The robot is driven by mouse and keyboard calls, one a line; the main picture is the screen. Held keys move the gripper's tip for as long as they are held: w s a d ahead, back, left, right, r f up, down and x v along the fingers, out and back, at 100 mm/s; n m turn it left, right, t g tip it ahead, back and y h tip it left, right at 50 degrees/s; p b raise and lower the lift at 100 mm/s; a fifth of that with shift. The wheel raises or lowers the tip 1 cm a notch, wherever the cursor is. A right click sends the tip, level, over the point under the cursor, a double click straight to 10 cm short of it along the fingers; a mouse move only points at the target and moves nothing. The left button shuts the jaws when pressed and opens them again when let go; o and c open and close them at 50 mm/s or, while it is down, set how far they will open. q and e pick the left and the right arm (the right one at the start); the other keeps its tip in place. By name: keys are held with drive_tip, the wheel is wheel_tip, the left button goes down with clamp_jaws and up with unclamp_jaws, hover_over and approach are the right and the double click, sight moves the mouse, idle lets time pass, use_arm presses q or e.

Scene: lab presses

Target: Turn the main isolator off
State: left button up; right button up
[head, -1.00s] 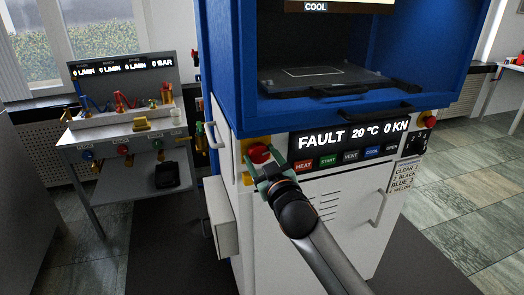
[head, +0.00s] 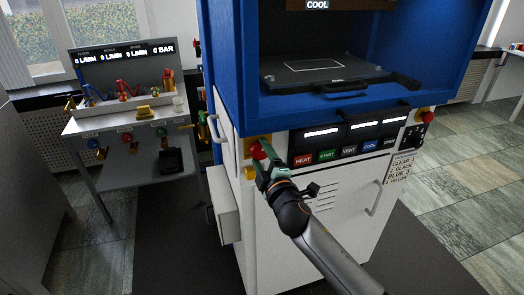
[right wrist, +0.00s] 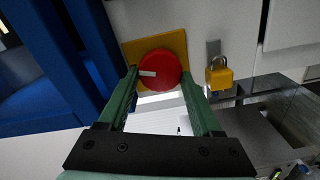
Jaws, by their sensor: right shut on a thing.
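The main isolator is a red rotary knob (head: 257,150) on a yellow plate (head: 265,140) at the upper left of the white press cabinet's front. In the right wrist view the knob (right wrist: 165,66) shows a white pointer mark directed to the left of the picture, with the yellow plate (right wrist: 135,46) behind it. My right gripper (head: 261,159) is shut on the knob, one green finger on each side of it; the fingers (right wrist: 159,78) also show in the wrist view. My left gripper is out of view.
A yellow padlock (right wrist: 219,76) hangs beside the knob. The press display (head: 365,130) shows only dash-like marks above a row of coloured buttons (head: 348,150). A red button (head: 427,116) sits at the right. A bench with valves (head: 130,118) stands left.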

drive_tip(key=shift+f+n+p, duration=0.1)
drive_tip(key=shift+n+p, duration=0.45)
drive_tip(key=shift+n, duration=1.15)
drive_tip(key=o, duration=1.4)
drive_tip(key=shift+c, duration=0.2)
drive_tip(key=v, duration=1.2)
drive_tip(key=shift+s, duration=0.25)
drive_tip(key=shift+d, duration=0.1)
